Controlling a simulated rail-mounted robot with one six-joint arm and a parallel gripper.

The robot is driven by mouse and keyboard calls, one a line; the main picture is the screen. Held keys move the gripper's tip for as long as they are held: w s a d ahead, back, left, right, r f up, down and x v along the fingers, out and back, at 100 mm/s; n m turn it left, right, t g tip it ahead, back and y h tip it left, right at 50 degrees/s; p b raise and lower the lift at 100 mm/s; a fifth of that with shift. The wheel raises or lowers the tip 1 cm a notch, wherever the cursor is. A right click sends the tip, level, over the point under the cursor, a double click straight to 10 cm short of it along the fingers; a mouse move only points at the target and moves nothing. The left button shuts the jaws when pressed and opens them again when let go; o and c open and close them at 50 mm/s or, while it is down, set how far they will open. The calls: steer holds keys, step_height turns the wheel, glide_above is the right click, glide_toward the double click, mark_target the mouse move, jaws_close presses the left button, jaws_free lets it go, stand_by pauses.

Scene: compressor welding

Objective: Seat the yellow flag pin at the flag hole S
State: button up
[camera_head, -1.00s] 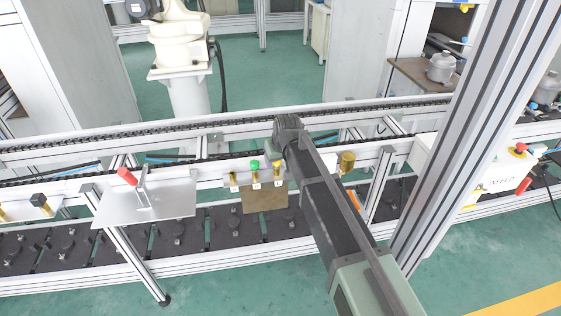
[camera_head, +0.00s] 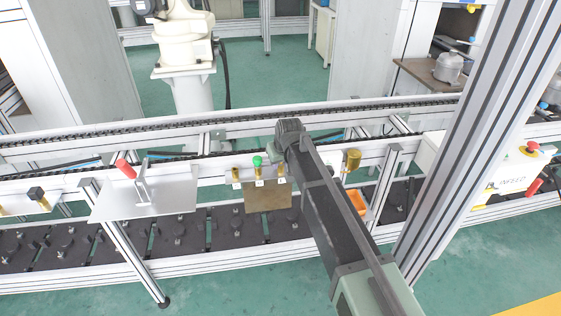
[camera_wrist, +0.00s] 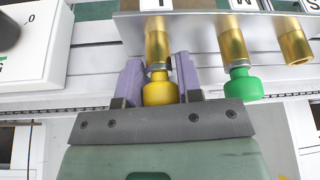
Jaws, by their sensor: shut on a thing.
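The yellow flag pin (camera_wrist: 160,90) is between the purple fingers of my gripper (camera_wrist: 158,76), which is shut on it. In the wrist view its head is at the end of the leftmost brass socket (camera_wrist: 156,42); whether its shaft is still inside I cannot tell. A green pin (camera_wrist: 243,85) sits in the middle socket, marked M. The socket marked S (camera_wrist: 293,45) is empty, at the right in the wrist view. In the head view this S socket (camera_head: 236,176) is leftmost, the green pin (camera_head: 257,161) is beside it, and my gripper (camera_head: 275,156) hides the yellow pin.
The sockets stand on a bracket with a brown plate (camera_head: 267,198) on the conveyor's front rail.

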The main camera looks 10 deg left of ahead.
jaws_close()
steer(key=shift+o, duration=1.6)
jaws_free()
jaws_close()
steer(key=shift+r, duration=0.15)
step_height(320, 180, up, 6)
steer(key=p, duration=0.6)
steer(key=shift+f, duration=0.2)
